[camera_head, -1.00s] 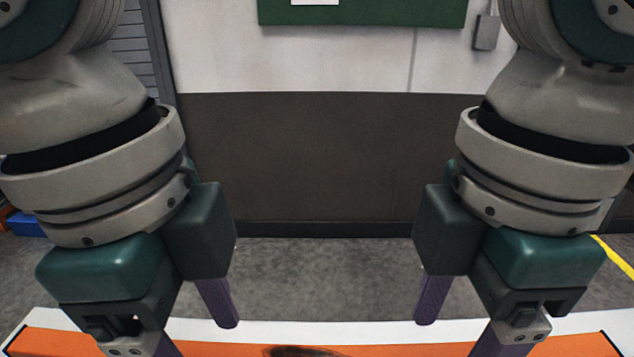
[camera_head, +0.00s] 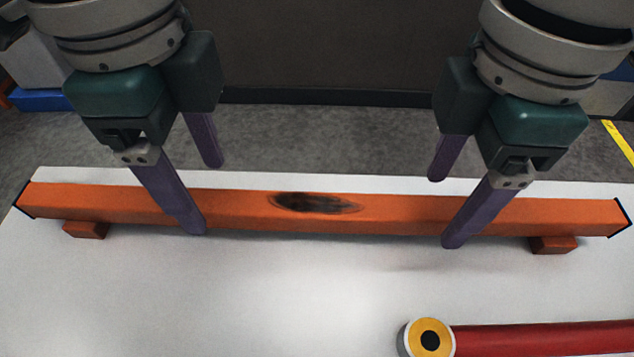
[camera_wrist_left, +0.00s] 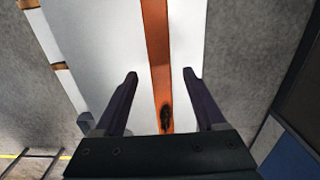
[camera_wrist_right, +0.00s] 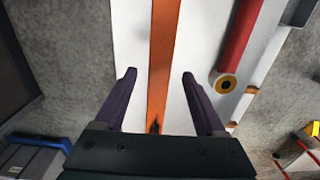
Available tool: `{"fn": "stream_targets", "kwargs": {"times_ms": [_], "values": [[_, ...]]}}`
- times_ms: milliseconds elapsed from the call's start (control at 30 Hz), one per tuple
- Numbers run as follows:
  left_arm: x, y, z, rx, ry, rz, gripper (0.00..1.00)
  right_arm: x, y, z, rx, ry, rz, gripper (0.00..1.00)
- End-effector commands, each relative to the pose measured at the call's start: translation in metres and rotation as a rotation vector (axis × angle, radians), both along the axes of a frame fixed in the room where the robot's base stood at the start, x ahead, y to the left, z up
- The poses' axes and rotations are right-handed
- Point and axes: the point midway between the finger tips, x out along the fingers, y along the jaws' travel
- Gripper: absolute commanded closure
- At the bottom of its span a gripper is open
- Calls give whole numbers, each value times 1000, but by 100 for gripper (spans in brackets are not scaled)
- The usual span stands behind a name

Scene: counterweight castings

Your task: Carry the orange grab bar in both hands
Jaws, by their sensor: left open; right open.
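The orange grab bar (camera_head: 400,208) lies lengthwise across the white table in the head view, with a dark smudge near its middle and small orange blocks under both ends. My left gripper (camera_head: 201,197) is open over the left part of the bar, one finger on the near side and one on the far side. My right gripper (camera_head: 446,211) is open over the right part in the same way. In the left wrist view the bar (camera_wrist_left: 157,45) runs between the open fingers. The right wrist view also shows the bar (camera_wrist_right: 162,50) between them. Neither gripper is closed on it.
A red cylinder (camera_head: 540,338) with a yellow end ring lies on the white table (camera_head: 250,300) at the front right. The table's front middle is clear. Grey floor and a dark wall are behind. A blue object (camera_head: 40,99) stands at the far left.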

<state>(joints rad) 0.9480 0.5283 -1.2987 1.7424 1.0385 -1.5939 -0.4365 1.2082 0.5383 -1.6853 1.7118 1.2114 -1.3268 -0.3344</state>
Motion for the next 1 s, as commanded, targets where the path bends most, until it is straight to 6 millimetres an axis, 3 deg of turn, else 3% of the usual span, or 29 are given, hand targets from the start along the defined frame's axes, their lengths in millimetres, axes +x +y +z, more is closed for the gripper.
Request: {"fn": "stream_targets", "kwargs": {"times_ms": [100,300,667,1000], "values": [[-1,0,-20,1,3,0,28,-1,0,-20,-2,2,0,28],[0,0,-40,0,1,0,28,0,1,-40,0,1,1,28],[0,0,-45,-1,-1,-1,28,0,0,-45,0,-1,1,28],[0,0,-45,-1,-1,-1,64,0,0,-45,0,-1,0,64]]}}
